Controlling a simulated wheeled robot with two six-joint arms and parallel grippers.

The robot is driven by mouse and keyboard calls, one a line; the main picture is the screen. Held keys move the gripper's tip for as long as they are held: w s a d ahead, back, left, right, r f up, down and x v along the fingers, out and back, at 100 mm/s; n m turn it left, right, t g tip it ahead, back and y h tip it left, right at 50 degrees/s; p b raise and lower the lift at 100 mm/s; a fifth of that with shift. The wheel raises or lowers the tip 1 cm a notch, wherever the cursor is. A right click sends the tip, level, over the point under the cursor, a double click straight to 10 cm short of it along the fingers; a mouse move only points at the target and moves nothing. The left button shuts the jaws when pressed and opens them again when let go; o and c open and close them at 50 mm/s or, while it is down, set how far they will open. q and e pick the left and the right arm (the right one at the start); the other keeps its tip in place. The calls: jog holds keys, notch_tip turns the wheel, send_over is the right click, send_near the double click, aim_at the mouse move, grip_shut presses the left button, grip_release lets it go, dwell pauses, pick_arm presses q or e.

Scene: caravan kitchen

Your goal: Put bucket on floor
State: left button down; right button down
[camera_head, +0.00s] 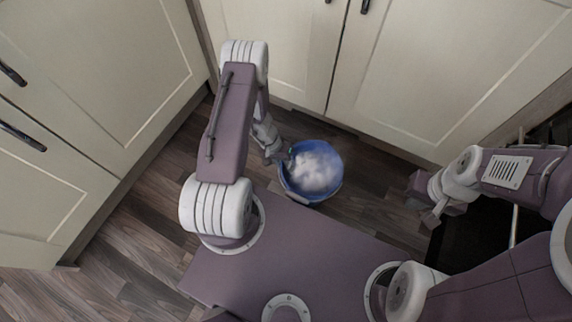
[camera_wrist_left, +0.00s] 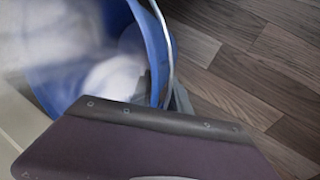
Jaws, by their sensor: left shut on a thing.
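A blue bucket (camera_head: 311,195) with white, foamy-looking contents is in the middle of the head view, in front of the cream cabinets. My left gripper (camera_head: 281,156) is at the bucket's left rim and is shut on it. In the left wrist view the blue bucket wall (camera_wrist_left: 158,48) and a thin metal handle are close up at the jaws, with the white contents blurred. I cannot tell whether the bucket's base touches the floor. My right gripper (camera_head: 429,205) hangs empty at the right, away from the bucket; its jaw state is unclear.
The dark wood floor (camera_head: 365,207) is clear around the bucket. Cream cabinets (camera_head: 270,50) stand behind it and more cabinets (camera_head: 95,75) stand at the left. A dark open appliance (camera_head: 475,235) is at the right, below my right arm.

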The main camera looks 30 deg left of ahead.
pick_arm(q)
jog(key=c, duration=1.3)
grip_release()
jog(key=shift+o, duration=0.2)
jog(key=p+v, duration=0.8)
jog(key=v, duration=0.4)
jog(key=s+d+r+y, duration=0.2)
jog(key=s+d+r, duration=0.1)
jog(key=r, duration=0.9)
jog(key=s+d+r+m+t+y, duration=0.1)
jog(key=s+d+r, duration=0.2)
jog(key=r, duration=0.8)
jog(key=shift+s+d+r+y, duration=0.15)
jog(key=shift+s+r+y, duration=0.25)
jog(key=shift+s, duration=0.15)
